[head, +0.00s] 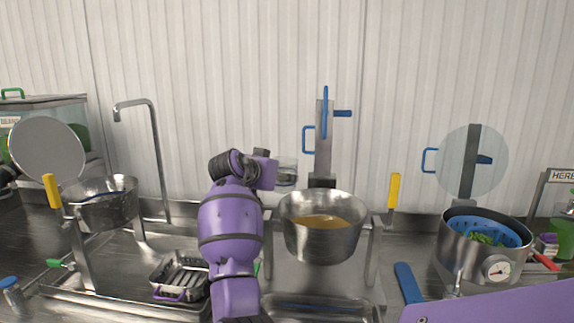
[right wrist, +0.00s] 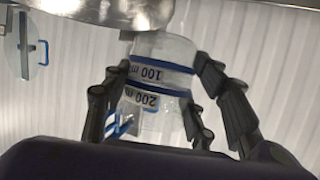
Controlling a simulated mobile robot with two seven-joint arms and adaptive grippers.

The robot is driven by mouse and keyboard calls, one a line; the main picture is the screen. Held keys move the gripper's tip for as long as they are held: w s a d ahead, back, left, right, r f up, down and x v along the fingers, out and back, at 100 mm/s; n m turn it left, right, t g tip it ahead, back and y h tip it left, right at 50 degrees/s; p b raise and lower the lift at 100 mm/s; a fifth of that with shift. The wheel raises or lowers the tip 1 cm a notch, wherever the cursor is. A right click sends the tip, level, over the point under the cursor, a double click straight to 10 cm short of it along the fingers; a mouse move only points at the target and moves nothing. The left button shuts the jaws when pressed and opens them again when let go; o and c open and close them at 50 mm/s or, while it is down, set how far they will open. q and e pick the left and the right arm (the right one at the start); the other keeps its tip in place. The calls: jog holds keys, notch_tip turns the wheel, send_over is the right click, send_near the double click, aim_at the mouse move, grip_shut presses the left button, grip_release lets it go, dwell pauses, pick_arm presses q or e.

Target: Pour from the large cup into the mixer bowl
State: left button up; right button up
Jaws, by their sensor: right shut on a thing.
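My right gripper (head: 283,171) is shut on the large cup (head: 287,179), just behind and above the left side of a steel bowl (head: 321,240). That bowl, likely the mixer bowl, holds an orange-brown mass. In the right wrist view my right gripper (right wrist: 165,95) has dark fingers on both sides of the clear cup (right wrist: 160,79), which has blue bands and 100 and 200 ml marks that appear upside down. A steel rim (right wrist: 110,12) crosses above it there. The cup's tilt and contents cannot be told. My left gripper is not identifiable.
Another steel bowl (head: 104,203) stands left beside a tap (head: 153,150). A pot (head: 483,256) with a blue basket of greens stands right. A small tray (head: 180,273) lies front left. Yellow handles (head: 394,190) and a raised lid (head: 449,155) stand up nearby.

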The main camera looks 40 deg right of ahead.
jog(key=s+a+r, duration=0.2)
jog(key=s+a, duration=0.4)
jog(key=s, duration=0.1)
jog(key=shift+s+a+r, duration=0.2)
jog(key=shift+s+r, duration=0.1)
jog(key=shift+s, duration=0.1)
jog(key=shift+w, duration=0.1)
dwell(0.5)
